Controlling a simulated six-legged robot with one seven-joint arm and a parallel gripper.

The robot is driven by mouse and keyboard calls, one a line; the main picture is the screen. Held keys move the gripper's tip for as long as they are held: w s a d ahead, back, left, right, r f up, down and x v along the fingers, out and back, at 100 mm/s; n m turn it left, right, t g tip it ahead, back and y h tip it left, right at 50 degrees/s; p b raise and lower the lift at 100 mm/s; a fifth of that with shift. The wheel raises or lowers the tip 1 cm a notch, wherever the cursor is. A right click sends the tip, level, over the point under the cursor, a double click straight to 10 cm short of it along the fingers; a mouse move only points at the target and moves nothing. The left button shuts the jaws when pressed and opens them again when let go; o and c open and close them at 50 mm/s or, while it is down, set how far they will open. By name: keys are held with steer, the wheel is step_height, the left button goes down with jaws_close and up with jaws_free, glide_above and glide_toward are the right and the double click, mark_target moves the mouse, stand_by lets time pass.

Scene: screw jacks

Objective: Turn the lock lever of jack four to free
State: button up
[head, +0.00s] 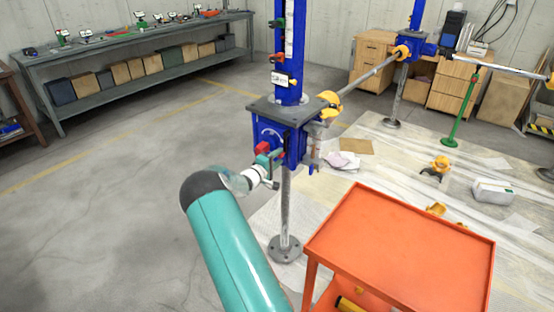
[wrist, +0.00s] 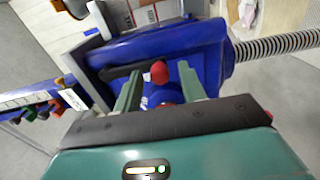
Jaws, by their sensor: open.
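The blue jack (head: 293,140) stands on a steel post in the middle of the head view; I cannot read its number. In the wrist view its blue housing (wrist: 210,50) fills the upper middle. The lock lever (wrist: 122,71) is a dark bar with a red ball knob (wrist: 159,72). My gripper (wrist: 158,82) is open, one finger on each side of the red knob; I cannot tell whether either touches it. In the head view my gripper (head: 268,163) is at the jack's left face, partly blending with red and green parts there.
An orange cart (head: 400,245) stands close on the right. A long bench (head: 130,45) with small items runs along the back left wall. A rod (head: 370,75) links the jack to another blue jack (head: 418,45). Yellow clamps (head: 440,165) lie on the sheeted floor.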

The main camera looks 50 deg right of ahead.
steer(key=s+a, duration=0.1)
steer(key=a, duration=1.2)
steer(key=shift+s+a, duration=0.2)
steer(key=shift+a, duration=0.15)
steer(key=shift+r, duration=0.15)
steer(key=s+a+r+m+g+y, duration=0.3)
steer(key=s+a+r+m+y, duration=0.2)
steer(key=s+a+r+y, duration=0.5)
steer(key=s+a+r+n+t+y, duration=0.1)
steer(key=s+a+r, duration=0.3)
steer(key=a, duration=0.6)
steer(key=s+a+r+n+t+y, duration=0.1)
steer(key=s+a+r+t+y, duration=0.2)
steer(key=s+a, duration=0.5)
steer(key=s+a+r+n+t+y, duration=0.2)
steer(key=s+a+r+t+y, duration=0.1)
steer(key=a, duration=0.9)
steer(key=s+r+y, duration=0.1)
steer(key=s+r, duration=0.1)
steer(key=s, duration=0.1)
steer(key=shift+s+a+r, duration=0.2)
steer(key=shift+s+a, duration=0.05)
steer(key=shift+a, duration=0.05)
